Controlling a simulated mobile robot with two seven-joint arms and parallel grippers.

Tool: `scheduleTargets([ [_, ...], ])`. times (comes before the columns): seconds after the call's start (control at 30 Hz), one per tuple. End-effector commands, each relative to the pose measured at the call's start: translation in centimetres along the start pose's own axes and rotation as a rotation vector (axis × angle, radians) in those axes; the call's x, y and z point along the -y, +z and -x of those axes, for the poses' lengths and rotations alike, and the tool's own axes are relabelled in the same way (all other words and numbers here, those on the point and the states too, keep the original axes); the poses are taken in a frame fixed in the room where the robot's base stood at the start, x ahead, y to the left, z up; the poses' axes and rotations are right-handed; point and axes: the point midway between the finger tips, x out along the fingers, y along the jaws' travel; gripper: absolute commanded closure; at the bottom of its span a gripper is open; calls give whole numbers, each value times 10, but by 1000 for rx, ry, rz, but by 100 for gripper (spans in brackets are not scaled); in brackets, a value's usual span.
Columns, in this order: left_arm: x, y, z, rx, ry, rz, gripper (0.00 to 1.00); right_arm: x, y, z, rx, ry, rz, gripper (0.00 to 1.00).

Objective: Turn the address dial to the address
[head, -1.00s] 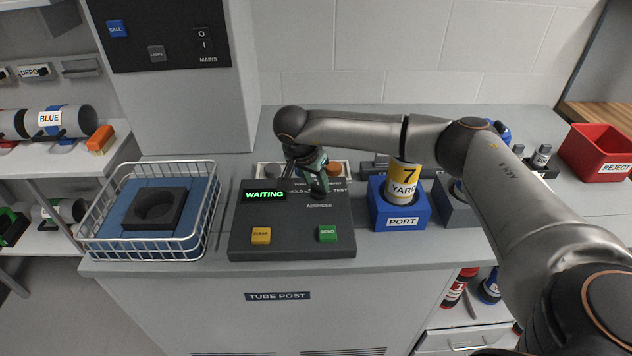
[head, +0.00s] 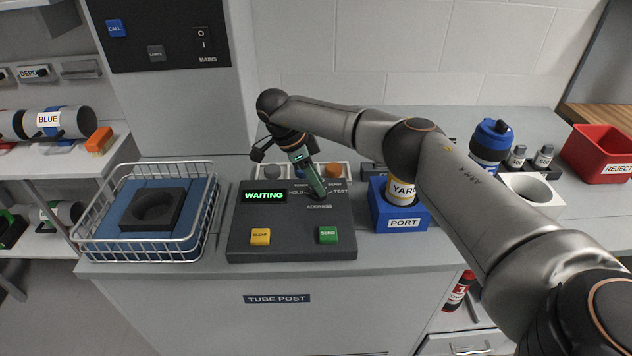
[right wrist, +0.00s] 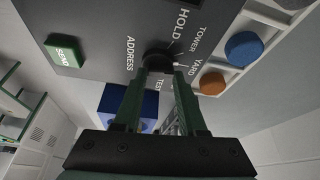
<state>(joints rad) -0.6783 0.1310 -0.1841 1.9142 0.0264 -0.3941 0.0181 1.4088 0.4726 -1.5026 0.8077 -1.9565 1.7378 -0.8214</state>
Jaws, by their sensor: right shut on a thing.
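The grey control panel (head: 290,247) stands on the counter with its screen (head: 264,196) reading WAITING. The black address dial (right wrist: 158,62) shows in the right wrist view, ringed by HOLD, TOWER, YARD and TEST. My right gripper (right wrist: 158,74) is shut on the dial, one green finger on each side. In the head view my right gripper (head: 322,192) comes down onto the panel at a tilt and hides most of the dial. My left gripper is not in view.
A yellow CLEAR button (head: 261,236) and a green SEND button (head: 328,235) sit at the panel front. A wire basket (head: 205,215) stands left. The blue PORT holder (head: 404,224) with a YARD canister (head: 402,190) is right, partly behind my arm. A red REJECT bin (head: 603,150) is far right.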

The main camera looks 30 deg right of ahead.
Motion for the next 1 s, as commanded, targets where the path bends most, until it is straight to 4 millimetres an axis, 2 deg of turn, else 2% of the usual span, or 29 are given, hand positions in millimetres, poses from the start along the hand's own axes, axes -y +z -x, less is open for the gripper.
scheduleTargets([
  [0.3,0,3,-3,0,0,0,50,1,-1,0,0,41,-103,100],
  [0.8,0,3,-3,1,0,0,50,1,-1,0,0,47,-119,100],
  [0.83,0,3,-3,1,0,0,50,1,-1,0,0,47,-119,58],
  [1.0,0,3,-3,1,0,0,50,1,-1,0,0,48,-118,39],
])
